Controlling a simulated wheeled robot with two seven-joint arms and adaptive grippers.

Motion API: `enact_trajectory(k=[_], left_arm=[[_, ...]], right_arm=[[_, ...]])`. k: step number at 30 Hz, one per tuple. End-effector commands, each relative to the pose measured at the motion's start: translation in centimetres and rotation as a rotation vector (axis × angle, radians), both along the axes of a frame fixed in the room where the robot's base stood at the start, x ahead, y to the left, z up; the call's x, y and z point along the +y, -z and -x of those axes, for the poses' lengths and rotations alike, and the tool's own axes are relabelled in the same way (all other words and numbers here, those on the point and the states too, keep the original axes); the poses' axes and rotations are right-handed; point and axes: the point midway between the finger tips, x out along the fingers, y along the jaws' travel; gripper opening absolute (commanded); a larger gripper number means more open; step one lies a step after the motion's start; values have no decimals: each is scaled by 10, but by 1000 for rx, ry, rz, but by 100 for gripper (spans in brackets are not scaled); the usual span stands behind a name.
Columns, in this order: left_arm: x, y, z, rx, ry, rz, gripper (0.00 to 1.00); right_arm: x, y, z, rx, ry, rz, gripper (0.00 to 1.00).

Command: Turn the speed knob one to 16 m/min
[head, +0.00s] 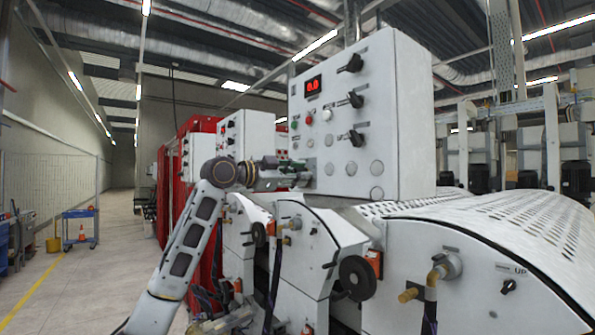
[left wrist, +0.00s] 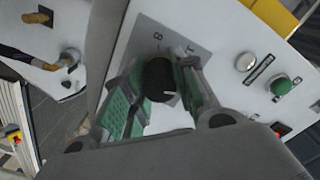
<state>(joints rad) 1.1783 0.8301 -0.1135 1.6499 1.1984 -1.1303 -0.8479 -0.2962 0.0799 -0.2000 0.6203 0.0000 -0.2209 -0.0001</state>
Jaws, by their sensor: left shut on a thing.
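My left gripper (head: 300,172) reaches in from the left, its tip close to the lower left of the large white control cabinet (head: 405,120) in the head view. In the left wrist view my left gripper's (left wrist: 150,100) green-padded fingers stand on both sides of a black knob (left wrist: 158,76) and are shut on it. The knob sits on a grey plate (left wrist: 175,38) with letters beside it and shows a small white mark. In the head view the gripper hides what it holds. My right gripper is not in view.
Several black knobs, one at the top (head: 350,63), stick out of the cabinet face. A green button (left wrist: 281,86) and a white button (left wrist: 246,62) lie right of the gripped knob. White machine covers (head: 480,215) and a handwheel (head: 357,278) stand below. The left aisle is open.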

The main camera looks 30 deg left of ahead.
Motion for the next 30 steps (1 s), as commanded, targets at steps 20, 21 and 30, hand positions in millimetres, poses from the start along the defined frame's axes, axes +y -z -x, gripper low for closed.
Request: enact_trajectory(k=[20,21,30], left_arm=[[0,-2,1,-117,-1,-273,4],[0,-1,1,-119,-1,-276,4],[0,-1,1,-118,0,-277,4]], right_arm=[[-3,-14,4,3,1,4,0],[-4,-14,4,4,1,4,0],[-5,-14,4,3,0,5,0]])
